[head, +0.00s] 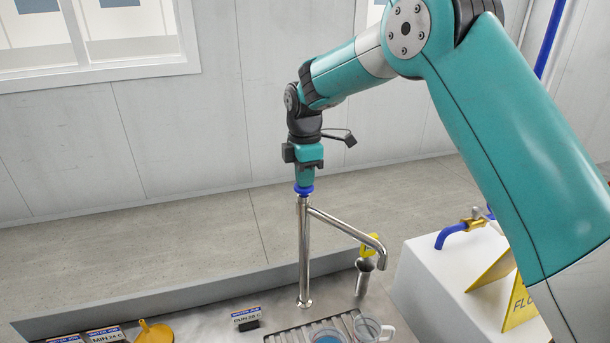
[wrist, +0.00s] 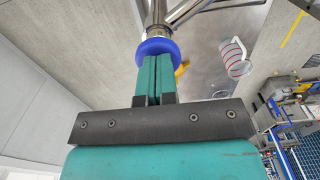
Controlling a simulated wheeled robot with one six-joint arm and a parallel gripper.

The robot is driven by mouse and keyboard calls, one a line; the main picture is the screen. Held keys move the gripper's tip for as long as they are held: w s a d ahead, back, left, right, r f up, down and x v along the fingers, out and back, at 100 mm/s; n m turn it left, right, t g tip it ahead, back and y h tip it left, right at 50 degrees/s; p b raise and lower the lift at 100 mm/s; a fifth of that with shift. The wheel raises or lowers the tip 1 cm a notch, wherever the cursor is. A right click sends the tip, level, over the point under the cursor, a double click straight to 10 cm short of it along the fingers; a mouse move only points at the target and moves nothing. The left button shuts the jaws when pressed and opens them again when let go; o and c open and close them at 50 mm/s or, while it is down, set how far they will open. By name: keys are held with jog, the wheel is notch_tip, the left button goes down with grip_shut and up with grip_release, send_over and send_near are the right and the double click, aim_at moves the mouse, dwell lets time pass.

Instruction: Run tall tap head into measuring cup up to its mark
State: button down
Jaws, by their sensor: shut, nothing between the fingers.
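The tall tap (head: 304,255) is a steel post with an arm that slopes down right to a bent spout (head: 378,254). A blue ring (head: 303,190) sits on top of its post and also shows in the wrist view (wrist: 155,46). My gripper (head: 304,181) points down with its tips at the blue ring; in the wrist view its fingers (wrist: 155,66) are together with nothing between them. A clear cup with a handle (head: 369,329) stands low in the head view, cut by the edge. The wrist view shows a clear cup with red lines (wrist: 235,58). Its fill level is unclear.
A round vessel with a blue inside (head: 328,337) is beside the cup on a slotted grate (head: 292,336). Small signs (head: 246,315) and a yellow funnel (head: 154,332) are to the left. A white block with a blue-spouted brass tap (head: 455,235) and yellow sign is right.

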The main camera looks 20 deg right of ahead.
jog(key=shift+f+b, duration=0.55)
jog(key=shift+f, duration=0.35)
jog(key=shift+s+f, duration=0.15)
jog(key=shift+f, duration=0.1)
dwell(0.8)
jog(key=shift+r+p, duration=0.55)
jog(key=shift+r, duration=0.05)
notch_tip(320, 180, up, 14)
jog(key=shift+f+b, duration=0.15)
jog(key=shift+b, duration=0.3)
jog(key=s+a+f+m+y+b, duration=0.1)
jog(key=s+f+m+b, duration=0.1)
jog(key=s, duration=0.9)
jog(key=s+a+f+m+y+b, duration=0.1)
jog(key=s+f+m, duration=0.4)
jog(key=s, duration=0.7)
jog(key=s+a+f+m+y+b, duration=0.2)
jog(key=s+f+m+b, duration=0.2)
jog(key=s, duration=0.8)
jog(key=shift+s+a+f, duration=0.2)
jog(key=shift+s+a, duration=0.05)
